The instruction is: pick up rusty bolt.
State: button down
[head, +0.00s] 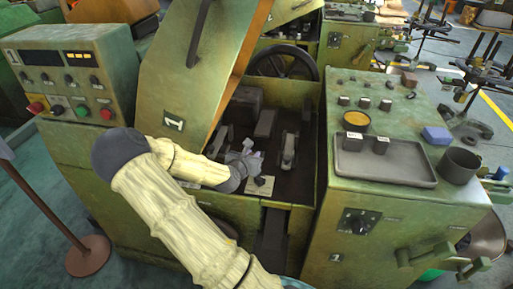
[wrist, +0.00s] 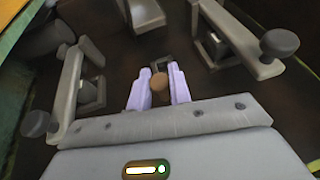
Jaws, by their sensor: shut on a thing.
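The rusty bolt (wrist: 159,82) shows in the wrist view as a small brown round head between the two pale fingers of my gripper (wrist: 160,77). The fingers are closed in on it from both sides. The lower part of the bolt is hidden. In the head view my gripper (head: 248,156) is inside the open bay of the green machine, low among its dark parts. The bolt cannot be made out there.
The green machine's raised cover (head: 188,78) stands left of my gripper. Grey metal brackets with round knobs (wrist: 279,43) flank it. To the right, a green cabinet top holds a dark tray (head: 388,172), a dark mug (head: 459,166) and several small blocks.

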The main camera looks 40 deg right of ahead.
jog(key=s+a, duration=0.2)
jog(key=a, duration=0.1)
jog(key=s+a, duration=0.2)
jog(key=a, duration=0.1)
jog(key=s+a, duration=0.2)
jog(key=a, duration=0.1)
jog(key=shift+a, duration=0.2)
jog(key=shift+w, duration=0.1)
